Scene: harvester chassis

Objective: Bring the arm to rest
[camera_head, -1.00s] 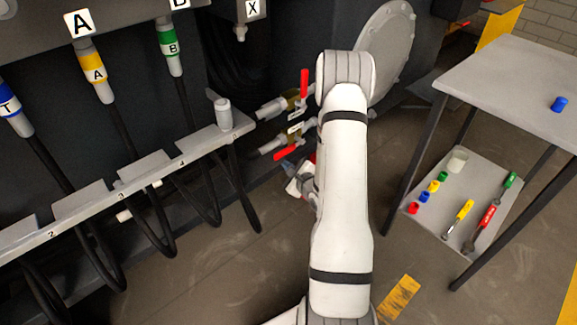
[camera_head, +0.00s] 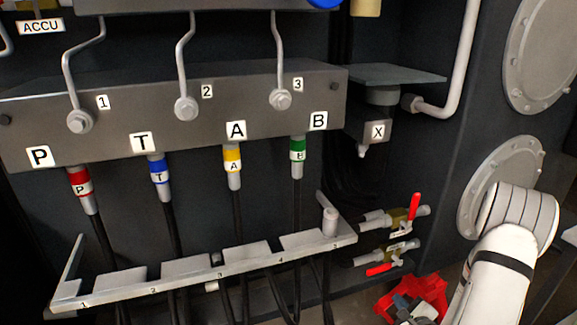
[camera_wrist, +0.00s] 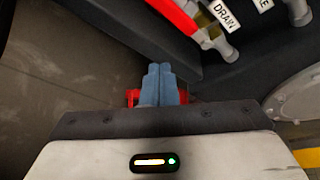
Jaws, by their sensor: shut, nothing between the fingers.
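My arm (camera_head: 495,270) is white with dark bands and stands at the right of the head view, bent at a grey joint near the round plate. In the wrist view my gripper (camera_wrist: 158,84) has its two blue-grey fingers together, with nothing between them. In the head view part of the wrist end shows low, in front of a red object (camera_head: 428,288); the fingertips cannot be made out there. Red also shows beside and behind the fingers in the wrist view. The gripper hangs below the valves, apart from them.
Two valves with red handles (camera_head: 415,207) stick out left of the arm. Hoses P, T, A and B hang from the manifold block (camera_head: 60,125) above a numbered rail (camera_head: 190,278). Round cover plates (camera_head: 475,215) are on the wall at right. Brown floor shows left in the wrist view.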

